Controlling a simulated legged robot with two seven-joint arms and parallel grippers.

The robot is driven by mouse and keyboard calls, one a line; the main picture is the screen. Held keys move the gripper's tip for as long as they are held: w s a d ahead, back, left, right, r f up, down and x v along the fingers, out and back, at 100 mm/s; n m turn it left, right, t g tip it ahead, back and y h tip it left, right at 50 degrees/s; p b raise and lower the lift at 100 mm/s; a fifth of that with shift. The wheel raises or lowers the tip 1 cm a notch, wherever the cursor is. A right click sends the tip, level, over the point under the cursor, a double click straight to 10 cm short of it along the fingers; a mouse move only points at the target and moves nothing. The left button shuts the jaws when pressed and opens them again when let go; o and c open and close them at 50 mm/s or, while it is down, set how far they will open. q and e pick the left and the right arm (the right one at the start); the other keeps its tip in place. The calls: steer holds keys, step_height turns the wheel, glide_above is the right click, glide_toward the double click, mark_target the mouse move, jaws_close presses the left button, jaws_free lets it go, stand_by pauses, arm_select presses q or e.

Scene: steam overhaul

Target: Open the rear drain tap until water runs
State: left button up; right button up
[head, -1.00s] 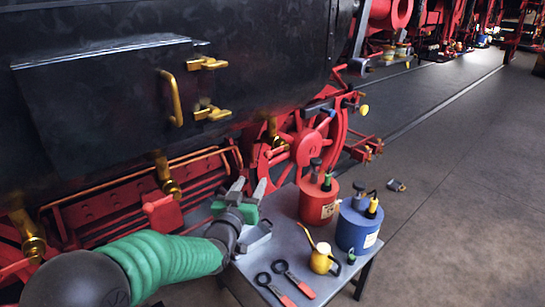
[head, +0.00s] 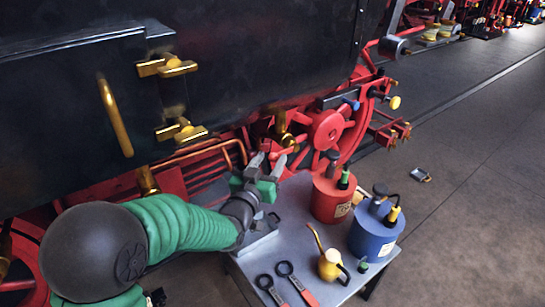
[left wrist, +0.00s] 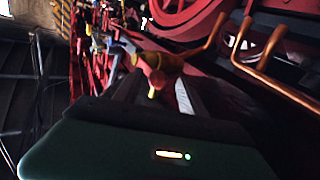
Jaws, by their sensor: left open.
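A brass drain tap (head: 285,130) hangs below the dark tank side, in front of the red wheel; a second brass tap (head: 147,182) hangs further left. I cannot tell from the pictures which is the rear one. My left gripper (head: 268,163) is open, its grey fingers pointing up towards the right-hand tap, apparently just short of it. In the left wrist view a brass tap (left wrist: 160,62) with a reddish part shows just beyond the fingers; contact cannot be made out. No running water shows. My right gripper is not in view.
Below and right of the left gripper, a grey table (head: 290,230) carries a red can (head: 332,200), a blue can (head: 374,235), a small yellow oil can (head: 330,265) and two red-handled tools (head: 290,280). Copper pipes (head: 200,153) run close by.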

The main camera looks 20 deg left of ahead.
arm_select(q)
steer(key=shift+d, duration=0.1)
steer(key=shift+c, duration=0.3)
steer(key=shift+w+d, duration=0.1)
steer(key=shift+d, duration=0.05)
steer(key=c, duration=0.5)
jaws_close()
